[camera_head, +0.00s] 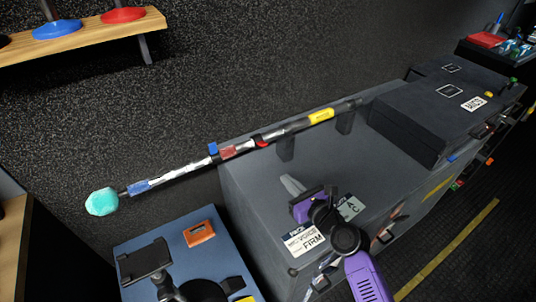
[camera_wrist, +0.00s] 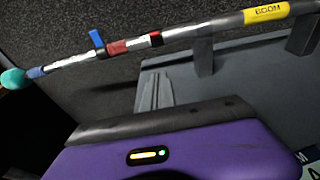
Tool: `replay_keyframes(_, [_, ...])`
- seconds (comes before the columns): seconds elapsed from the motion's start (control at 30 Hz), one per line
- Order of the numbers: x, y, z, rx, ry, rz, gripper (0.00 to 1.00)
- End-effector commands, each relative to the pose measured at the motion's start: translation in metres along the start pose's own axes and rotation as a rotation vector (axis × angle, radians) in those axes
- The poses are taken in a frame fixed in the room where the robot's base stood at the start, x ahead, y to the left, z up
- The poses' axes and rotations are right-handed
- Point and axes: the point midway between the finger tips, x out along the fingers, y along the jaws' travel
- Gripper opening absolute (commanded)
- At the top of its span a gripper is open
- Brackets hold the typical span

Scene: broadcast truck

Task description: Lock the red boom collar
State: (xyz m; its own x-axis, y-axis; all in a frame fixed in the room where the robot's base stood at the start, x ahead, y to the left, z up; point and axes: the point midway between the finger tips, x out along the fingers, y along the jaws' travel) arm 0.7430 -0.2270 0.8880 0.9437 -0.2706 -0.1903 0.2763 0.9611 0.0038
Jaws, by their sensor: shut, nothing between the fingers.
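The boom pole (camera_head: 185,170) runs across the head view, with a teal foam tip (camera_head: 101,201) at its left end. The red collar (camera_head: 228,152) sits around the pole near its middle; it also shows in the wrist view (camera_wrist: 118,46). A blue tab (camera_head: 213,149) stands up at the collar's left end, and also shows in the wrist view (camera_wrist: 96,38). My gripper (camera_head: 292,185) is shut and empty, below and right of the collar in the picture and apart from the pole. Its grey fingers (camera_wrist: 155,93) show in the wrist view.
The pole's right part rests on supports over a grey case (camera_head: 250,205) carrying labels. A blue sleeve (camera_head: 138,188) and a yellow BOOM label (camera_head: 321,116) are on the pole. A blue box (camera_head: 170,238) with an orange item (camera_head: 200,232) stands at the lower left.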

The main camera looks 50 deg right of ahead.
Motion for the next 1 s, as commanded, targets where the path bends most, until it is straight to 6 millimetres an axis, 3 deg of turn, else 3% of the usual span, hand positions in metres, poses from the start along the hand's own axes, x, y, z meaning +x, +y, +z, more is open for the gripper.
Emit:
replay_keyframes(0.37, [0.007, 0.000, 0.001, -0.003, -0.001, 0.000, 0.00])
replay_keyframes(0.9, [0.103, 0.000, 0.001, -0.004, -0.002, 0.000, 0.00])
replay_keyframes(1.0, [0.104, 0.000, 0.022, -0.005, -0.002, -0.001, 0.00])
